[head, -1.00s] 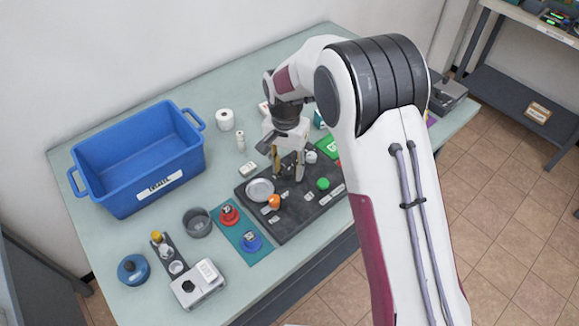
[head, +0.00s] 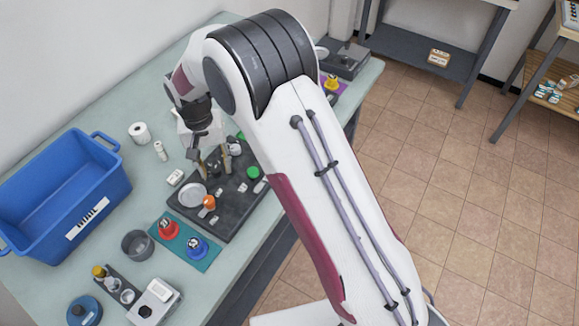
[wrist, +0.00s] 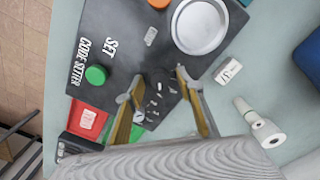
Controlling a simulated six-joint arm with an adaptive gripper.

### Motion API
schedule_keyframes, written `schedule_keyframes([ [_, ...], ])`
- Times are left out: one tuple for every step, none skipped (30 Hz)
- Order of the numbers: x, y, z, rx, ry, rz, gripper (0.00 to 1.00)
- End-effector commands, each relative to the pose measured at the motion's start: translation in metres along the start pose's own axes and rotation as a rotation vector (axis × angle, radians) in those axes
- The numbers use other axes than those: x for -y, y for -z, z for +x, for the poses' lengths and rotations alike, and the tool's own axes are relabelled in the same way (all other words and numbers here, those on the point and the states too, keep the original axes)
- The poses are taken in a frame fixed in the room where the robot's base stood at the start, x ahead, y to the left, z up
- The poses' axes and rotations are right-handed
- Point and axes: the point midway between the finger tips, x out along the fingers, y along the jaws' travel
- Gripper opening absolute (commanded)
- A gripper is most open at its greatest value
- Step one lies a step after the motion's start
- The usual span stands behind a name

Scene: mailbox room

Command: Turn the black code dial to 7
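The dark code setter board (head: 228,217) lies on the table in the head view, and its white "SET" and "CODE SETTER" lettering shows in the wrist view (wrist: 112,25). My gripper (head: 216,173) points down over the middle of this board. In the wrist view its two fingers (wrist: 160,76) are apart, with no object seen clamped between them. Small pale marks on a dark area (wrist: 159,95) show between the fingers, where the black code dial appears to be. Its edge is hard to make out, and I cannot read its setting or tell whether the fingers touch it.
On the board are an orange knob (head: 209,202), a green knob (head: 253,173) and a pale metal dish (head: 192,194). A blue bin (head: 70,180), a grey cup (head: 137,244) and a teal mat with red (head: 168,229) and blue (head: 196,247) knobs stand to the left.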

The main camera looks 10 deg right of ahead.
Motion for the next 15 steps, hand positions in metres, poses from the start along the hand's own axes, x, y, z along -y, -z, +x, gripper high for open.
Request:
schedule_keyframes([
  [0.0001,-0.0001,-0.0001,-0.001,0.0,-0.024,0.37],
  [0.0001,-0.0001,-0.0001,-0.001,0.0,-0.04,0.37],
  [0.0001,-0.0001,-0.0001,-0.001,0.0,-0.06,0.37],
  [0.0001,-0.0001,-0.0001,-0.002,0.0,-0.077,0.37],
  [0.0001,-0.0001,-0.0001,-0.002,0.0,-0.092,0.37],
  [0.0,-0.0001,-0.0001,-0.003,0.0,-0.113,0.37],
  [0.0,-0.0001,-0.0001,-0.003,0.0,-0.128,0.37],
  [0.0,-0.0002,-0.0001,-0.003,0.0,-0.145,0.37],
  [0.0,-0.0002,-0.0001,-0.004,0.0,-0.165,0.37],
  [0.0,-0.0002,-0.0001,-0.004,0.0,-0.181,0.37],
  [0.0,-0.0002,-0.0001,-0.004,0.0,-0.196,0.37],
  [0.0,-0.0002,-0.0001,-0.005,0.0,-0.217,0.37],
  [0.0,-0.0003,0.0,-0.005,0.0,-0.233,0.37],
  [-0.0001,-0.0003,0.0,-0.005,0.0,-0.248,0.37],
  [-0.0001,-0.0003,0.0,-0.005,0.0,-0.27,0.37],
])
